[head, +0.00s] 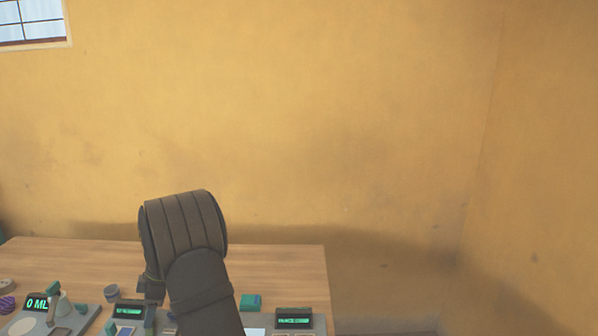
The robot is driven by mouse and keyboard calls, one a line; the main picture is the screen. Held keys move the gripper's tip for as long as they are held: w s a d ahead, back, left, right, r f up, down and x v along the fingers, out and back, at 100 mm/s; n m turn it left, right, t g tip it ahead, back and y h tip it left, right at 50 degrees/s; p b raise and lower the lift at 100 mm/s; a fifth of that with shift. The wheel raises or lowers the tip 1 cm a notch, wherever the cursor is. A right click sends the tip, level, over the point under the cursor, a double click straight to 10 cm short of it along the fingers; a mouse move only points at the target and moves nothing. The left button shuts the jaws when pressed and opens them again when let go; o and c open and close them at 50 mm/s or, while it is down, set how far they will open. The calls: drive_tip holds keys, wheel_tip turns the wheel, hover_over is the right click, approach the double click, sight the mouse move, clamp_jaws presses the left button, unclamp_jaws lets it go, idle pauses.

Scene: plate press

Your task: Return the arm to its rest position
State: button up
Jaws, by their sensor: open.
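My arm rises from the bottom of the head view, bends over at a thick dark ribbed joint, and comes down on the left side. My gripper (152,313) shows only in small part below that bend, low over the panel on the table. It is open, and I see nothing held in it. My own arm hides much of it, and the fingertips are hard to make out.
A wooden table (80,255) carries a device with a green "0 ML" display (37,303) at left. Two more small displays (130,311) (293,319) and a teal block (250,301) stand near the arm. Yellow walls close the back and right; the air above the table is clear.

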drive_tip(key=shift+s+a+f, duration=0.1)
drive_tip(key=shift+a+f, duration=0.1)
drive_tip(key=shift+f, duration=0.35)
